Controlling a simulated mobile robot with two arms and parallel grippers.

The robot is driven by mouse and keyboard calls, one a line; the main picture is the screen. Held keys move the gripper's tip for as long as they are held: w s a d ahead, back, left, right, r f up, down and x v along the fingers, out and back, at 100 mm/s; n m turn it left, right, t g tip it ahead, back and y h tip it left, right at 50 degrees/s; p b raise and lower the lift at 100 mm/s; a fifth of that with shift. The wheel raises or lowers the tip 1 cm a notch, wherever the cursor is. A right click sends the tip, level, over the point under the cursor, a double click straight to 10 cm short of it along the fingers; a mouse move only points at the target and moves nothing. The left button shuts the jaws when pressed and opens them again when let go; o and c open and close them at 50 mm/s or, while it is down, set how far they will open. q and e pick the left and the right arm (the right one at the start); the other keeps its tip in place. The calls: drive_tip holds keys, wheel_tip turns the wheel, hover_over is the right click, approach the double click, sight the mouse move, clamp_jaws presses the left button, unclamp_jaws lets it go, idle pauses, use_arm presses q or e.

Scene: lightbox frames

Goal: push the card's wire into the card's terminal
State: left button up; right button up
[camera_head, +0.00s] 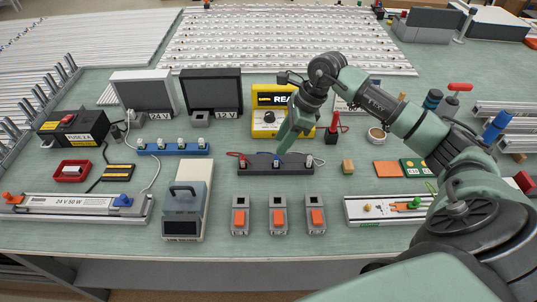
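A dark terminal block (262,169) lies near the middle of the bench, with small light spots along its front face. Red (234,154), blue (276,157) and white (318,161) wire ends show along its back edge. My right gripper (282,148) reaches down from the upper right, its fingertips just above and behind the block, close to the blue end. I cannot tell whether it touches a wire or how far its fingers are apart. Flat orange (387,169) and green (413,168) pieces lie to the right; which is the card is unclear. My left gripper is not in view.
Three grey switches with orange rockers (278,217) stand in front of the block. A grey handled device (184,211) is at their left. A yellow meter (265,118) stands behind my gripper, and a blue terminal strip (174,149) lies left. Bare bench shows around the block.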

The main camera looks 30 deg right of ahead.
sight(277, 156)
drive_tip(key=shift+s+a+f, duration=0.15)
drive_tip(key=shift+a+f, duration=0.05)
drive_tip(key=shift+f, duration=0.2)
drive_tip(key=shift+s+a+f+p, duration=0.35)
drive_tip(key=shift+s+f+p, duration=0.1)
drive_tip(key=shift+f+p, duration=0.3)
drive_tip(key=x, duration=0.1)
drive_tip(key=p+x, duration=0.1)
drive_tip(key=x, duration=0.1)
drive_tip(key=shift+w+f, duration=0.25)
drive_tip(key=shift+f, duration=0.05)
drive_tip(key=shift+w+f, duration=0.1)
drive_tip(key=shift+f, duration=0.1)
drive_tip(key=c, duration=0.8)
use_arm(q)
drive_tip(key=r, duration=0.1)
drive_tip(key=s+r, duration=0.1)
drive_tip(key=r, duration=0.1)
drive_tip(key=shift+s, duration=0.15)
use_arm(e)
clamp_jaws()
